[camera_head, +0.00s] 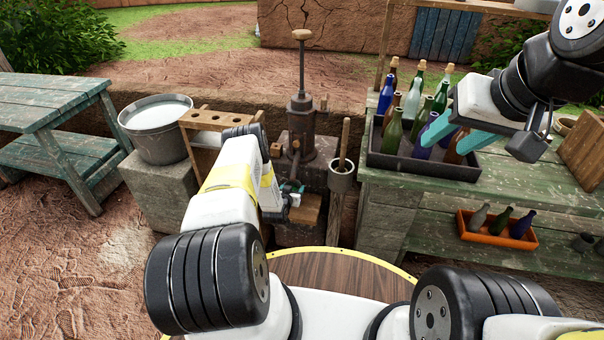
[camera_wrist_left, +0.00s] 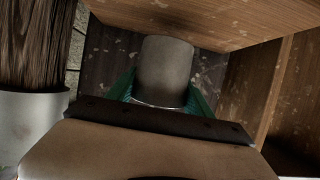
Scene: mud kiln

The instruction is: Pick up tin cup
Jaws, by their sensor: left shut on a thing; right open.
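The tin cup (camera_wrist_left: 165,68) is a dull grey-brown cylinder in the middle of the left wrist view. My left gripper (camera_wrist_left: 163,95) has a green finger on each side of it and is shut on it. The cup's lower part is hidden behind the gripper body. In the head view my left gripper (camera_head: 289,200) is low in front of the dark iron pump, largely hidden by my own arm, and the cup cannot be made out clearly there. My right gripper (camera_head: 458,138) is open, its teal fingers apart over the bottle tray, with no thing seen held.
Wooden panels (camera_wrist_left: 255,85) stand close around the cup, behind and at the right. A pale round vessel (camera_wrist_left: 30,125) is close at left. The iron pump (camera_head: 301,130), grey bucket (camera_head: 157,140), bottle tray (camera_head: 425,165) and orange crate (camera_head: 497,238) surround the work area.

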